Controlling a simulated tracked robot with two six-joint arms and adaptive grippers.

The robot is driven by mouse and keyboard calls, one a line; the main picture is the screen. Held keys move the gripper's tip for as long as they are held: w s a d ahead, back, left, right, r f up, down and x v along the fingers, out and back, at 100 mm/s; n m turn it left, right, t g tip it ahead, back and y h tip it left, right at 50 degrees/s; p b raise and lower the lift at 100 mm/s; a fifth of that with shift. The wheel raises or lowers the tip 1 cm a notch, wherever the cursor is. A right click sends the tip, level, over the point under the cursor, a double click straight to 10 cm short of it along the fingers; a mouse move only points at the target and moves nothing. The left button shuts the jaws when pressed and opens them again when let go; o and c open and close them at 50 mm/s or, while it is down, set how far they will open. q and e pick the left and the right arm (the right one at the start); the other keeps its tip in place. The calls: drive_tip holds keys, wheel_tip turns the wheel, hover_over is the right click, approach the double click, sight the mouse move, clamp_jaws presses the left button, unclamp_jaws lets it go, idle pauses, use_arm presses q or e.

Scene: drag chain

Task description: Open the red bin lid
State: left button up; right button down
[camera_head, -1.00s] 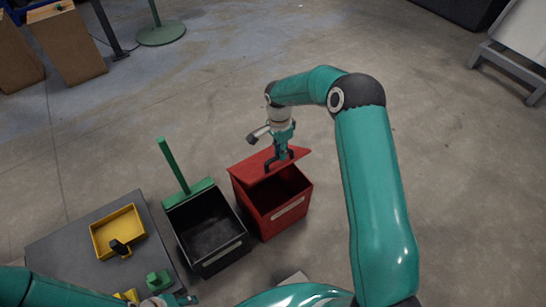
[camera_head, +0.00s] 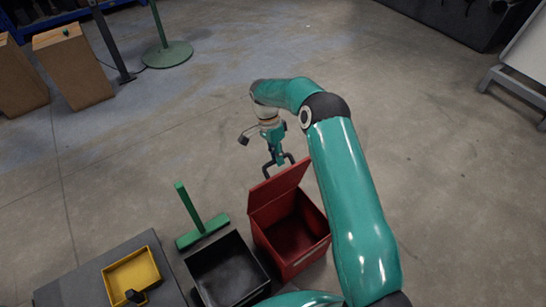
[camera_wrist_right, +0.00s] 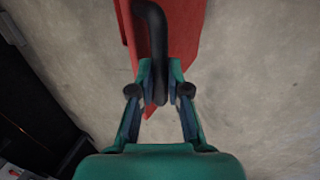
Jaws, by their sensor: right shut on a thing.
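The red bin (camera_head: 298,248) stands on the floor, with its dark red inside showing. Its red lid (camera_head: 279,192) is tilted steeply up along the bin's back left edge. My right gripper (camera_head: 278,166) is at the lid's raised edge, shut on the black lid handle. In the right wrist view, the curved black handle (camera_wrist_right: 155,45) runs down between the fingers (camera_wrist_right: 160,95), with the red lid (camera_wrist_right: 184,35) behind it. My left gripper is out of view.
A black open bin (camera_head: 228,274) with a green T-shaped bar (camera_head: 200,228) behind it stands left of the red bin. A yellow tray (camera_head: 132,277) lies on a grey platform (camera_head: 85,277) further left.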

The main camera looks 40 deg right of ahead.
drive_tip(key=shift+w+f, duration=0.2)
drive_tip(key=shift+f, duration=0.25)
drive_tip(key=shift+a, duration=0.1)
drive_tip(key=c, duration=1.1)
unclamp_jaws()
drive_tip(key=shift+w, duration=0.15)
drive_tip(key=shift+c, duration=0.2)
drive_tip(key=shift+r, duration=0.15)
drive_tip(key=v, duration=1.1)
drive_tip(key=shift+w+r, duration=0.15)
drive_tip(key=shift+r, duration=0.2)
